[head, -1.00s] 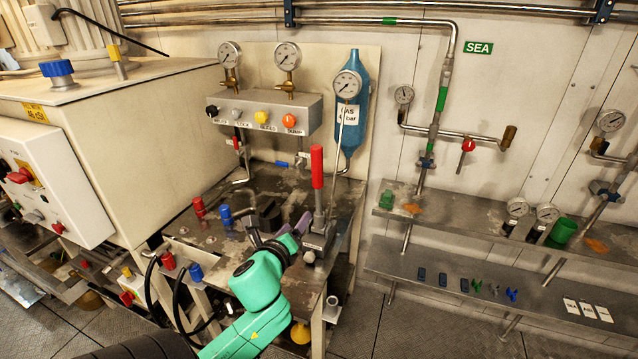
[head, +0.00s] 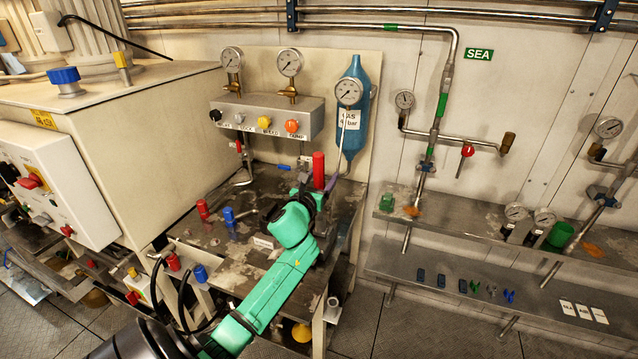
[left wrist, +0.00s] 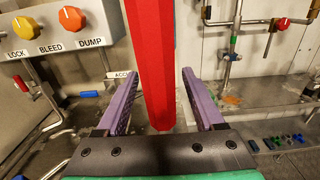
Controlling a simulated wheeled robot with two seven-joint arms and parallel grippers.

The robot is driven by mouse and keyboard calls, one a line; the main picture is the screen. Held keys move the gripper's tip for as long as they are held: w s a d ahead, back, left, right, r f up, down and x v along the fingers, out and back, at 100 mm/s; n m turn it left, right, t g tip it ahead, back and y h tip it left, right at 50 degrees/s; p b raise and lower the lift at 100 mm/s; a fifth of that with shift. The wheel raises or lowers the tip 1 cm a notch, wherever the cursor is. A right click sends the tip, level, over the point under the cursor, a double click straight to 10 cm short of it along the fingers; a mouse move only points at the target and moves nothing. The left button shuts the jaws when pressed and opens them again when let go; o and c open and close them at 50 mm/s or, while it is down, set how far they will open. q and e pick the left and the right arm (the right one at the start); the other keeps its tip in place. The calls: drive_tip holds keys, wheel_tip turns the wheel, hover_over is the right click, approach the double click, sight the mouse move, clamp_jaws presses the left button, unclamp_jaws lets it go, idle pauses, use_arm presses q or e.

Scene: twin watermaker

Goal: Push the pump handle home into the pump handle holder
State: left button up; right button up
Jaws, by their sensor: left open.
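The pump handle shows as an upright red grip (head: 319,170) at the right end of the bench, in front of the gas bottle. In the left wrist view the red grip (left wrist: 152,60) stands between the two purple fingers of my left gripper (left wrist: 159,75), with gaps on both sides. The left gripper (head: 315,188) is open around the handle, near the lower part of the red grip. My green arm covers the handle's lower part and most of the pump handle holder. My right gripper is not in view.
A valve box (head: 267,116) with gauges and coloured knobs stands behind the handle. The blue gas bottle (head: 356,115) is close behind it at the right. Red and blue fittings stand on the bench's left (head: 215,212). Shelves (head: 440,225) line the right wall.

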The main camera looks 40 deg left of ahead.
use_arm(q)
drive_tip(key=shift+w+a+f, duration=0.15)
drive_tip(key=shift+w, duration=0.55)
drive_tip(key=shift+s, duration=0.2)
clamp_jaws()
drive_tip(key=shift+r, duration=0.25)
